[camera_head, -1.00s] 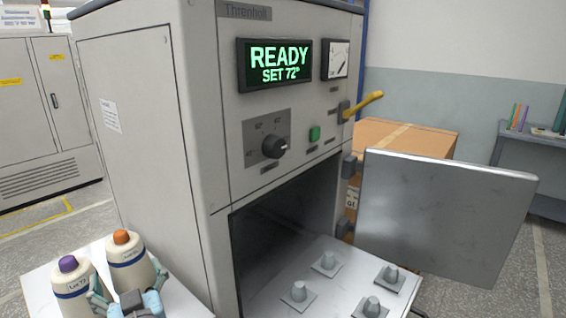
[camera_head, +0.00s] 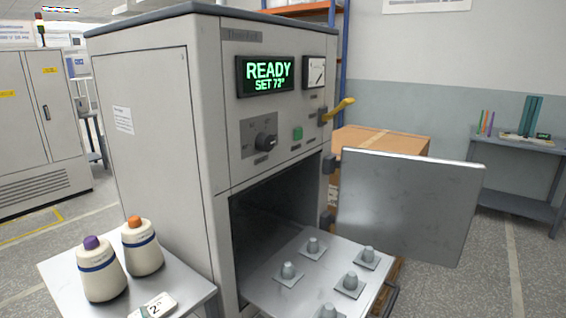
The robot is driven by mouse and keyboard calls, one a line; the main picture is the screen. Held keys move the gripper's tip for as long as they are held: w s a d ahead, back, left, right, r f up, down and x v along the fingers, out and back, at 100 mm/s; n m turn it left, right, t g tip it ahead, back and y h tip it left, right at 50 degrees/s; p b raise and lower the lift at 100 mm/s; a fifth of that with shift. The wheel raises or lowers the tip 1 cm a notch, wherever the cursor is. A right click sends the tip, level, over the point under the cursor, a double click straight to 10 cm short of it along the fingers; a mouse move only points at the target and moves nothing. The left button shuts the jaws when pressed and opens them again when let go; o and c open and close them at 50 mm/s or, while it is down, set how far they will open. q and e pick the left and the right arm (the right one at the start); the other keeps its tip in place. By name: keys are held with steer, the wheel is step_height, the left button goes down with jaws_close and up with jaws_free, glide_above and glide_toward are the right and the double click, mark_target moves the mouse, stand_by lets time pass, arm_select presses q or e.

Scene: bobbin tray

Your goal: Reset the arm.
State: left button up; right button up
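Neither of my grippers shows clearly in the head view now. Two cream yarn bobbins with blue bands stand upright on a white side table (camera_head: 62,268) at the lower left. One bobbin has a purple top (camera_head: 101,275), the other an orange top (camera_head: 143,252). A grey machine (camera_head: 150,130) stands behind them, its display (camera_head: 268,76) reading READY and SET 72°. Its door (camera_head: 410,205) hangs open to the right. A metal tray (camera_head: 262,285) with several empty grey pegs (camera_head: 312,246) extends from the dark chamber.
A small white tag (camera_head: 154,304) marked 2 lies at the table's front, partly cut off. A cardboard box (camera_head: 385,142) stands behind the door.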

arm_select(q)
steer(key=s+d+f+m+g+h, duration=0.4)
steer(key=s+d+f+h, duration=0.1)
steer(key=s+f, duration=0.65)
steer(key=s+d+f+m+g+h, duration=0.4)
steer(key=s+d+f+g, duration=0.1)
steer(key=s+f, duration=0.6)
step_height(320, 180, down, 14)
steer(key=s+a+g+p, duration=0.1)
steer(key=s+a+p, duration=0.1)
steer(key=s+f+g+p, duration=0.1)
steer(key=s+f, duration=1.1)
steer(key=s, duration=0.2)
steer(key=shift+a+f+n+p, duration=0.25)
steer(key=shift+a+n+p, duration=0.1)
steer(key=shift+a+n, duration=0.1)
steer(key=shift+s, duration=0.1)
